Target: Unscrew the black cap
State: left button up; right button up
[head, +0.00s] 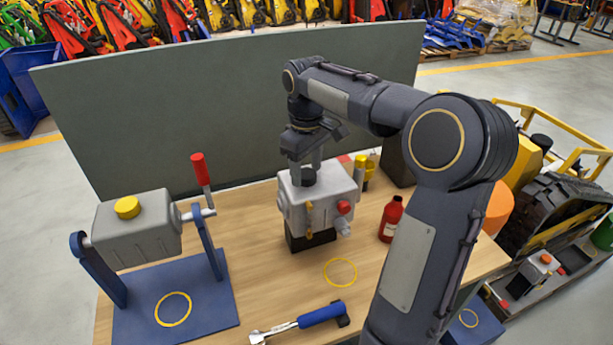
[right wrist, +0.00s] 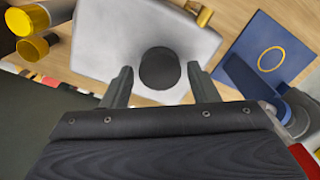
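The black cap (head: 308,177) sits on top of a grey box-shaped unit (head: 322,205) with a black base, in the middle of the table. In the right wrist view the cap (right wrist: 159,69) is round and dark on the pale top face (right wrist: 100,40). My right gripper (head: 307,170) reaches down over the cap from above. In the right wrist view its two fingers (right wrist: 159,88) stand apart on either side of the cap, with a gap on both sides, so it is open and empty. My left gripper is not in view.
A grey tank with a yellow cap (head: 127,207) hangs in a blue stand (head: 205,300) at left. A red bottle (head: 391,220) stands right of the unit. A blue-handled wrench (head: 305,320) lies at the front. A dark panel (head: 230,105) rises behind.

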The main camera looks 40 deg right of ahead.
jog(key=c, duration=0.5)
jog(key=shift+o, duration=0.2)
jog(key=shift+r+n+p, duration=0.2)
jog(key=shift+n+p, duration=0.55)
jog(key=shift+n, duration=0.45)
jog(key=shift+n+p, duration=0.35)
jog(key=shift+n, duration=0.45)
jog(key=n+p, duration=0.1)
jog(key=n, duration=0.4)
jog(key=shift+f+n+p, duration=0.25)
jog(key=shift+n+p, duration=0.1)
jog(key=shift+n, duration=0.05)
